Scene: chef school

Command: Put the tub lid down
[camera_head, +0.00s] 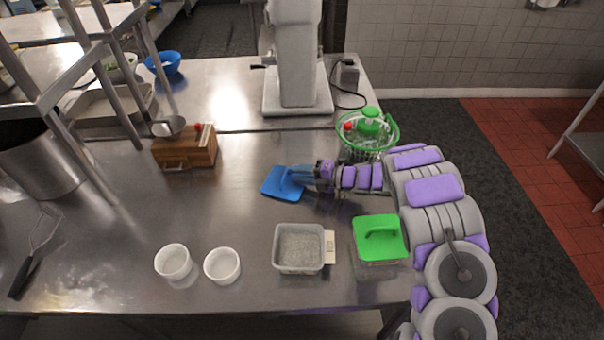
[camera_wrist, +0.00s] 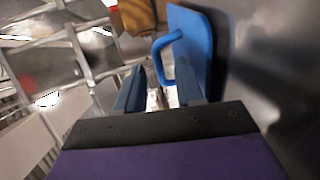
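The blue tub lid (camera_head: 274,186) lies flat on, or very close to, the steel counter near its middle, with its loop handle towards my gripper. My gripper (camera_head: 293,175) reaches in from the right, low over the counter. In the wrist view, the lid's plate (camera_wrist: 198,45) is at the right and its handle (camera_wrist: 157,58) stands between the spread fingertips (camera_wrist: 160,68). The fingers are apart, with gaps beside the handle bar; they do not look closed on it. An open, lidless tub (camera_head: 300,262) with grey contents stands at the counter's front.
A green-lidded tub (camera_head: 380,237) stands right of the open tub, beside my arm. Two white ramekins (camera_head: 222,266) stand front left. A wooden box (camera_head: 186,155) is left of the lid. A green-rimmed basket (camera_head: 367,138) is behind my arm.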

